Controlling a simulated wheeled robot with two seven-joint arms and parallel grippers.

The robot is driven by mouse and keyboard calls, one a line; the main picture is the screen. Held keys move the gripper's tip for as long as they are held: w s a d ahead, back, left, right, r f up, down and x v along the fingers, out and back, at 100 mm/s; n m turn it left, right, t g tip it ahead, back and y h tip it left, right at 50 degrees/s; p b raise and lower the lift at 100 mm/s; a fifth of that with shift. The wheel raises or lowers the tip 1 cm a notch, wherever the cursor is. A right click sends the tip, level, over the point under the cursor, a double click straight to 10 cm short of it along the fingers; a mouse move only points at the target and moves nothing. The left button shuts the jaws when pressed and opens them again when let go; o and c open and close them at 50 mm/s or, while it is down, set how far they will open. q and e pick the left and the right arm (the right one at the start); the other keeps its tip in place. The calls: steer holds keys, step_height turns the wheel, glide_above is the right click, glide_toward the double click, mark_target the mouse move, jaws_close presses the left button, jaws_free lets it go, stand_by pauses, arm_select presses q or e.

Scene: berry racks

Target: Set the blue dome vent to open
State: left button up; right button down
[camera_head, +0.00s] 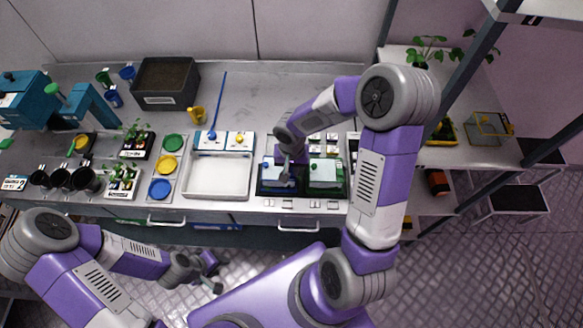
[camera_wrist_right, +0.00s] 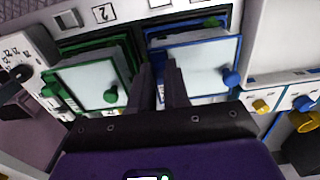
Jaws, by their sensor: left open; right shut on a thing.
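The blue dome (camera_head: 278,177) is a clear box-like cover with a blue frame on the worktop; it also shows in the wrist view (camera_wrist_right: 198,70), with a blue knob (camera_wrist_right: 232,78) near its right edge. My right gripper (camera_head: 288,172) reaches down to it. In the wrist view its fingers (camera_wrist_right: 159,72) are close together at the dome's left edge, shut on a small part that they hide, apparently the vent. The vent's setting cannot be seen. My left gripper (camera_head: 213,274) is open and empty, low in front of the counter.
A green dome (camera_head: 325,174) stands right beside the blue one, with green knobs (camera_wrist_right: 110,95) close to my right fingers. A white tray (camera_head: 217,177) and coloured lids (camera_head: 160,188) lie to the left. A shelf post stands at right.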

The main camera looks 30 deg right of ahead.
steer(key=shift+w+d, duration=0.5)
steer(key=shift+w, duration=0.35)
steer(key=shift+w+d, duration=0.5)
steer(key=shift+w, duration=0.35)
steer(key=c, duration=1.1)
jaws_free()
step_height(320, 180, up, 8)
steer(key=shift+s+f, duration=0.1)
steer(key=shift+f, duration=0.1)
